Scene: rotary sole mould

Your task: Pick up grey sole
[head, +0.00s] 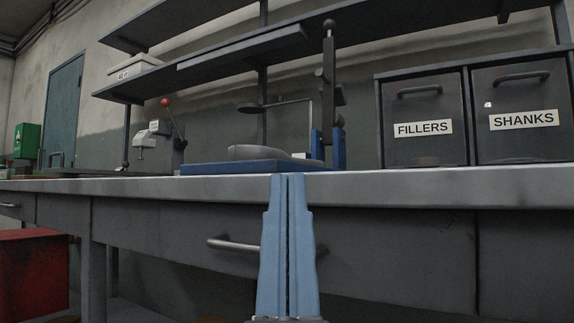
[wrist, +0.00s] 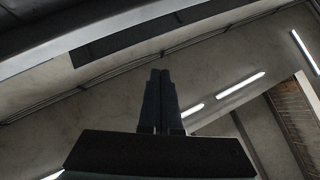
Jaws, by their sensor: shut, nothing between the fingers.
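A grey sole (head: 265,153) lies on a flat blue base (head: 230,168) on the workbench, in the middle of the head view. A dark upright press-like frame with a blue bracket (head: 338,148) stands at the right of that base. My gripper (head: 288,178) points up in front of the bench edge, its two blue fingers together and empty. It is apart from the sole, lower and nearer to me. In the wrist view my gripper (wrist: 160,72) is also shut, with the ceiling behind it and no sole in sight.
Two dark bins labelled FILLERS (head: 423,128) and SHANKS (head: 523,120) stand at the right of the bench (head: 400,187). A small machine with a red knob (head: 160,140) stands left of the base. Shelves (head: 210,65) hang above. A drawer handle (head: 233,245) sticks out below.

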